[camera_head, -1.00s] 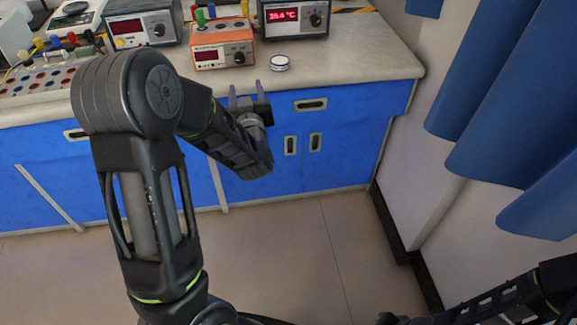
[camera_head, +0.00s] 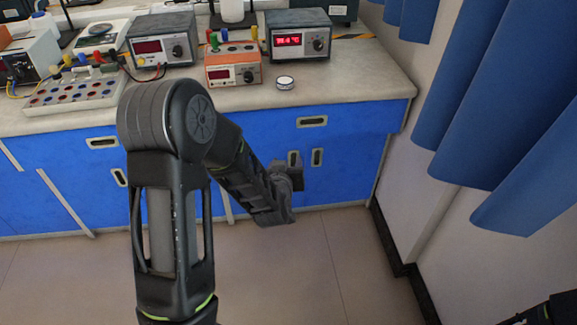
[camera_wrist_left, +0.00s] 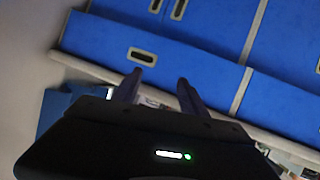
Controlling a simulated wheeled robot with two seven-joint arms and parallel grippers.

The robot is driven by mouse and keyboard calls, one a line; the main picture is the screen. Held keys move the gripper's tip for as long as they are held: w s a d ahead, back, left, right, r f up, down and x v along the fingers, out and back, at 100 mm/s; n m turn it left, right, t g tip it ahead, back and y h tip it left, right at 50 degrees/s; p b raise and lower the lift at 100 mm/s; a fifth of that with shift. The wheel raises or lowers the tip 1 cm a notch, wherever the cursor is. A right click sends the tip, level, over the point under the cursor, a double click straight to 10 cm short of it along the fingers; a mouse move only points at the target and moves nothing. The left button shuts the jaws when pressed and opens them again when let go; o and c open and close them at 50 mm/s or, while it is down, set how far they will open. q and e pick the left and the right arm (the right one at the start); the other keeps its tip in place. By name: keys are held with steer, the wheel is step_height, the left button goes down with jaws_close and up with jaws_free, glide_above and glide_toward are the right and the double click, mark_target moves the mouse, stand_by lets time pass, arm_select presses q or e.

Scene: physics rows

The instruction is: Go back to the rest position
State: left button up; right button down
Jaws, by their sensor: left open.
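My left gripper (camera_head: 290,172) is in front of the blue cabinet fronts, below the bench top, in the head view. Its fingers are mostly hidden there. In the left wrist view its two fingers (camera_wrist_left: 158,92) stand apart with nothing seen between them. My right arm (camera_head: 548,312) shows only as a dark piece at the bottom right corner of the head view, and its gripper is out of view.
A grey bench top (camera_head: 345,88) carries an orange box (camera_head: 233,65), two grey meters, a small round tin (camera_head: 285,83) and a tray (camera_head: 75,93). Blue curtains (camera_head: 480,90) hang at the right. The floor (camera_head: 300,270) before the cabinets is clear.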

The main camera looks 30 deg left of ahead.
arm_select(q)
steer(key=shift+s+d+f, duration=0.15)
steer(key=shift+d+f, duration=0.05)
steer(key=shift+d, duration=0.1)
arm_select(e)
steer(key=shift+r, duration=0.1)
arm_select(q)
steer(key=s+d+f+m+g+h+p, duration=0.3)
steer(key=s+d+f+g+h, duration=0.3)
steer(key=s+d+f, duration=0.55)
steer(key=s+d+f+g+h+p, duration=0.1)
steer(key=s+d+f+g+p, duration=0.1)
steer(key=s+d, duration=0.5)
steer(key=s+d+f+m+g+h+p, duration=0.1)
steer(key=s+d+f+g+h+p, duration=0.1)
steer(key=s+d+g, duration=0.2)
steer(key=s+d, duration=0.3)
steer(key=s, duration=0.3)
steer(key=shift+s+d+f+p, duration=0.35)
steer(key=shift+p, duration=0.05)
arm_select(e)
step_height(320, 180, up, 8)
steer(key=s, duration=0.1)
steer(key=shift+a, duration=0.45)
